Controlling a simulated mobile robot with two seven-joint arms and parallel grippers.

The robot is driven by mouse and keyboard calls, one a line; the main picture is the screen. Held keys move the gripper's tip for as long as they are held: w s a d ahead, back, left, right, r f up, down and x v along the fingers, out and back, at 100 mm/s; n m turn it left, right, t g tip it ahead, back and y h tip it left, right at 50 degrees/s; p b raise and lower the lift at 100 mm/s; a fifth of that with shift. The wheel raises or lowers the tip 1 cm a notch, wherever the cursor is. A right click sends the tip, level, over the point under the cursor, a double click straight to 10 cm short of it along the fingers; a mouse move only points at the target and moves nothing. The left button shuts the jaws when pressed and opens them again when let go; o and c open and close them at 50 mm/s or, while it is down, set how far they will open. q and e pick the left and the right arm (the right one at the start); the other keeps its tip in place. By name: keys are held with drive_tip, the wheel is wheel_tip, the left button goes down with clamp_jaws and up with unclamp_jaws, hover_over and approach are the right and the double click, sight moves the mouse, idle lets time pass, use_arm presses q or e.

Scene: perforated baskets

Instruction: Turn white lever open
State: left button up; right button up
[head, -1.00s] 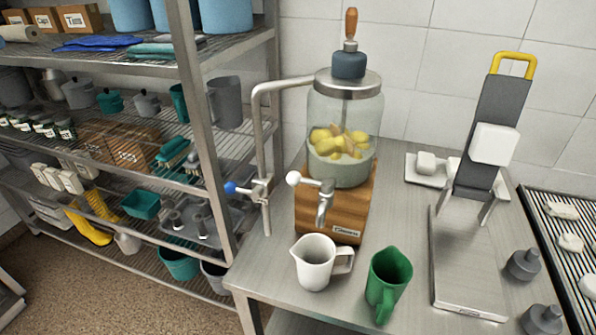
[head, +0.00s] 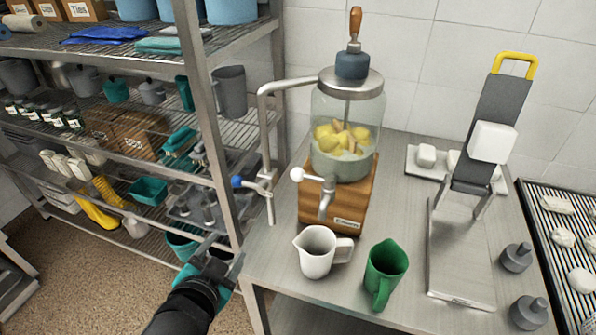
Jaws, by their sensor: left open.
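The white lever (head: 297,174) is a round white knob on a short stem, pointing left from the metal tap (head: 326,198) of a glass dispenser (head: 346,135). The dispenser stands on a wooden block and holds yellow pieces in cloudy liquid. A white pitcher (head: 317,252) stands in front, close to the tap. My left gripper (head: 224,252) is open and appears empty, off the table's left edge, below and to the left of the lever and apart from it. My right gripper is not in view.
A blue-knobbed tap (head: 250,183) on a bent pipe stands just left of the white lever. A green jug (head: 385,270) stands right of the pitcher. A metal stand (head: 465,255) is farther right. Wire shelving (head: 212,150) borders the left side.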

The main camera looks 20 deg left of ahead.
use_arm(q)
wheel_tip(320, 180, up, 4)
drive_tip(key=w+m+t+h, duration=0.1)
drive_tip(key=w+m+t, duration=0.1)
drive_tip(key=m+t, duration=0.1)
drive_tip(key=m+t+h, duration=0.2)
drive_tip(key=m+h, duration=0.4)
drive_tip(key=m, duration=0.1)
approach(294, 179)
drive_tip(key=p+x, duration=0.2)
drive_tip(key=x, duration=0.9)
drive_tip(key=shift+w+d, duration=0.1)
drive_tip(key=shift+w, duration=0.1)
drive_tip(key=shift+c, duration=0.4)
clamp_jaws()
